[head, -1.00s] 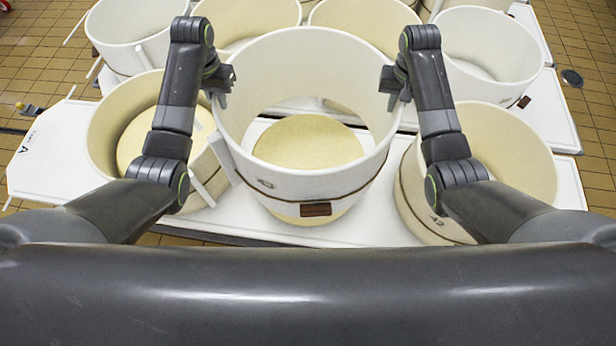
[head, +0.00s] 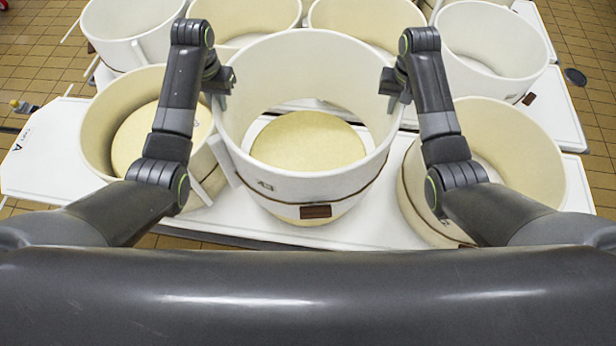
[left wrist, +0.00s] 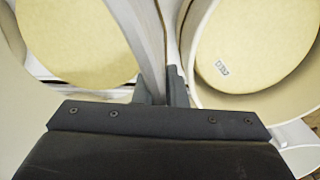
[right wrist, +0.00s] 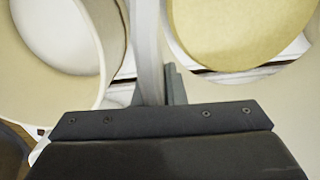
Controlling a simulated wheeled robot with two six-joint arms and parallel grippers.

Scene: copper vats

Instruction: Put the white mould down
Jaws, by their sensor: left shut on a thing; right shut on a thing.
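The white mould (head: 300,187) is a wide open ring with a dark band and a brown tag, upright in the middle of the head view. A pale yellow cheese wheel (head: 307,141) shows through it, and its edge also shows below the mould's front rim, so the mould is held above the table. My left gripper (head: 222,82) is shut on the left side of the rim, and the mould's wall runs between its fingers in the left wrist view (left wrist: 143,30). My right gripper (head: 392,84) is shut on the right side; the wall also shows in the right wrist view (right wrist: 147,50).
A cream mould (head: 97,125) around another cheese stands close on the left, and an empty-looking cream mould (head: 530,150) close on the right. Several more moulds stand behind. The white table (head: 40,165) has bare room at its left end.

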